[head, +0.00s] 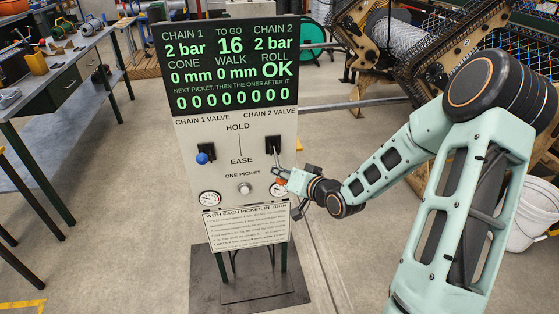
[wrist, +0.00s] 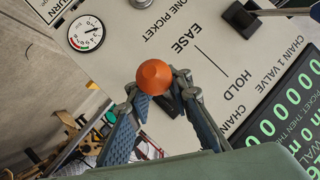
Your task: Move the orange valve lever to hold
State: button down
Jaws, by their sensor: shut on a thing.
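The control panel (head: 186,126) has a CHAIN 1 VALVE on the left and a CHAIN 2 VALVE on the right, with HOLD printed above EASE. The orange valve lever's knob (head: 279,181) is at the right valve, below its black mount (head: 273,145), on the EASE side. In the wrist view the round orange knob (wrist: 153,76) sits between the two fingers of my gripper (wrist: 158,84). My gripper (head: 284,179) reaches in from the right and is shut on the orange lever. The lever's shaft is mostly hidden behind the knob and fingers.
The blue-knobbed lever (head: 202,158) is at the left valve. Two gauges (head: 209,198) and a ONE PICKET button (head: 244,189) lie lower on the panel. A workbench (head: 58,75) stands at left, a white bucket (head: 530,215) at right. Floor left of the panel is open.

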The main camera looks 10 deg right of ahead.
aim_at(277, 154)
jog(key=shift+s+r+m+g+p, duration=0.15)
jog(key=shift+r+g+p, duration=0.5)
jog(key=shift+p, duration=0.95)
jog(key=shift+w+r+m+g+p, duration=0.15)
jog(key=shift+r+g+p, duration=0.2)
jog(key=shift+r+p, duration=0.85)
jog(key=g+p, duration=0.1)
jog(key=p, duration=0.2)
jog(key=r+g+p, duration=0.1)
jog(key=p, duration=0.3)
jog(key=shift+m+g+h, duration=0.3)
jog(key=shift+h, duration=0.1)
jog(key=shift+w+r+p, duration=0.35)
jog(key=shift+r+p, duration=0.25)
jog(key=shift+p, duration=0.5)
jog(key=shift+w+a+r, duration=0.15)
jog(key=shift+w, duration=0.1)
jog(key=shift+a+r, duration=0.1)
jog(key=c, duration=2)
grip_release()
jog(key=shift+s, duration=0.2)
jog(key=shift+o, duration=1.3)
